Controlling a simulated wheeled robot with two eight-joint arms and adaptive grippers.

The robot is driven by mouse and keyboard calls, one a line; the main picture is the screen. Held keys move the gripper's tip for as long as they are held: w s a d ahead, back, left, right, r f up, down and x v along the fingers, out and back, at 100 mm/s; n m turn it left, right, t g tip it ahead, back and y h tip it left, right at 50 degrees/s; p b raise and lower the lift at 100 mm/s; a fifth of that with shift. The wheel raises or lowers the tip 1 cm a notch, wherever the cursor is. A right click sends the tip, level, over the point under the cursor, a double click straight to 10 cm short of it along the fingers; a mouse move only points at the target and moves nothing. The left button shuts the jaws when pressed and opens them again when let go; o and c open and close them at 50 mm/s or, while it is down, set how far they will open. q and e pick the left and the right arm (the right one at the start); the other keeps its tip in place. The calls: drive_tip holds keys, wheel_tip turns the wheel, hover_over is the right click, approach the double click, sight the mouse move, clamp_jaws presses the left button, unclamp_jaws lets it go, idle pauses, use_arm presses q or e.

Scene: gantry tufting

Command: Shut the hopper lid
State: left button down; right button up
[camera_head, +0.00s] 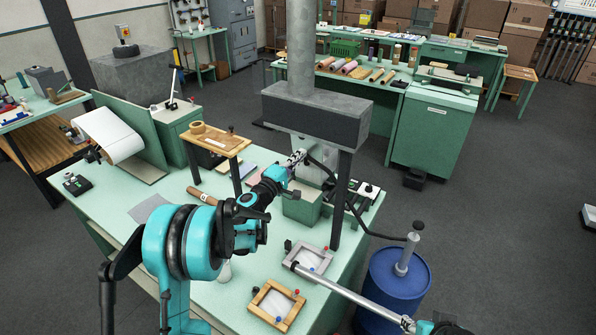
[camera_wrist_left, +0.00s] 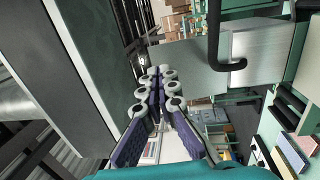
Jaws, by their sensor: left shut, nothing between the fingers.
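My left gripper (camera_head: 298,156) is shut and empty, its fingers together beside a pale grey metal box (camera_head: 312,172) under the dark beam. In the left wrist view the shut fingertips (camera_wrist_left: 160,72) point toward a grey metal panel (camera_wrist_left: 195,57) with a black hooked handle (camera_wrist_left: 232,66). The panel may be the hopper or its lid; I cannot tell which, nor how far the lid stands open. No contact between fingers and panel shows clearly.
A dark post (camera_head: 342,200) and overhead beam (camera_head: 318,113) stand close to my left arm. A small wooden stand (camera_head: 216,142), two framed trays (camera_head: 276,305) (camera_head: 308,261) and a brown roll (camera_head: 201,195) are on the green table (camera_head: 120,205). A blue drum (camera_head: 398,285) stands at the right.

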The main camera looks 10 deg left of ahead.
use_arm(q)
drive_tip(key=x, duration=0.5)
drive_tip(key=shift+w+d+f, duration=0.1)
drive_tip(key=shift+w, duration=0.05)
drive_tip(key=shift+d, duration=0.1)
drive_tip(key=shift+w, duration=0.1)
drive_tip(key=shift+w+d+r, duration=0.15)
drive_tip(key=shift+w+r, duration=0.1)
drive_tip(key=shift+w, duration=0.1)
drive_tip(key=shift+w+r, duration=0.1)
drive_tip(key=shift+w, duration=0.05)
